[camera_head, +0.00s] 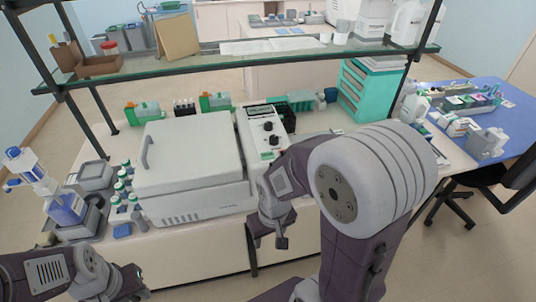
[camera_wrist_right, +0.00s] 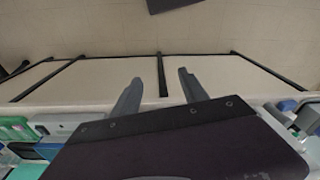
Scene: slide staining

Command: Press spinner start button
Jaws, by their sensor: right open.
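The spinner (camera_head: 190,165) is a white box-shaped machine with a closed lid and a handle, standing on the bench in the head view. Its control panel (camera_head: 264,135) on the right side has a small display and dark knobs; I cannot make out which part is the start button. My right gripper (camera_head: 268,238) hangs in front of the bench edge, below and in front of the panel, touching nothing. In the right wrist view its two fingers (camera_wrist_right: 158,92) are apart with nothing between them. My left gripper (camera_head: 135,282) is low at the left, in front of the bench; its fingers are unclear.
A glass shelf (camera_head: 240,60) on dark posts spans above the bench. Small green-capped bottles (camera_head: 125,185) and a blue-white dispenser (camera_head: 62,205) stand left of the spinner. A teal drawer unit (camera_head: 362,90) stands at the back right. A blue table (camera_head: 510,95) is at the far right.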

